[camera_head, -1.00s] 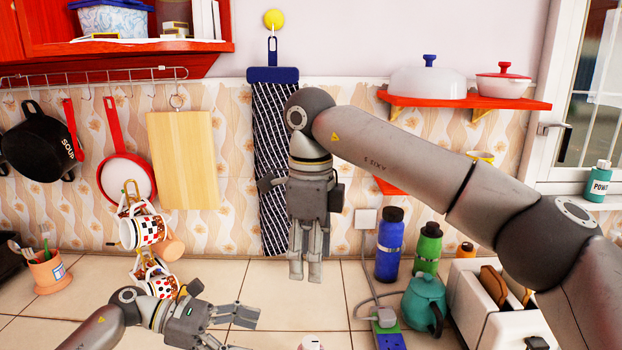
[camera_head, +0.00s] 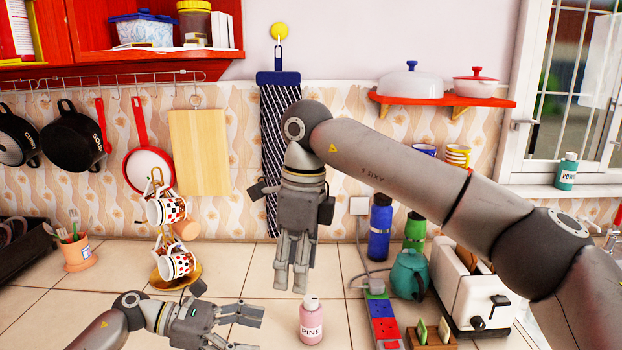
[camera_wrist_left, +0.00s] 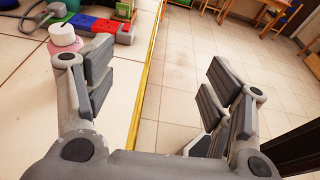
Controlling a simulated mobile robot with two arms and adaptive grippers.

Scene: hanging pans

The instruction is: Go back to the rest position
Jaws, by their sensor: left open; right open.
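The pans hang from a wall rail: a white pan with a red rim and handle (camera_head: 148,169), a black pan marked SOUP (camera_head: 76,140) and another black pan (camera_head: 17,138) at the far left. My right gripper (camera_head: 291,278) points down above the counter, in front of the dark striped towel, and holds nothing. My left gripper (camera_head: 248,330) is low over the counter's front, pointing right. In the left wrist view its fingers (camera_wrist_left: 160,92) are spread wide with nothing between them, over the counter edge and floor.
A pink bottle (camera_head: 311,320) stands just right of the left gripper. A mug tree (camera_head: 176,274) stands behind it. A teal teapot (camera_head: 410,274), power strip (camera_head: 383,320) and toaster (camera_head: 470,290) are at right. Counter tiles between the mugs and the right gripper are clear.

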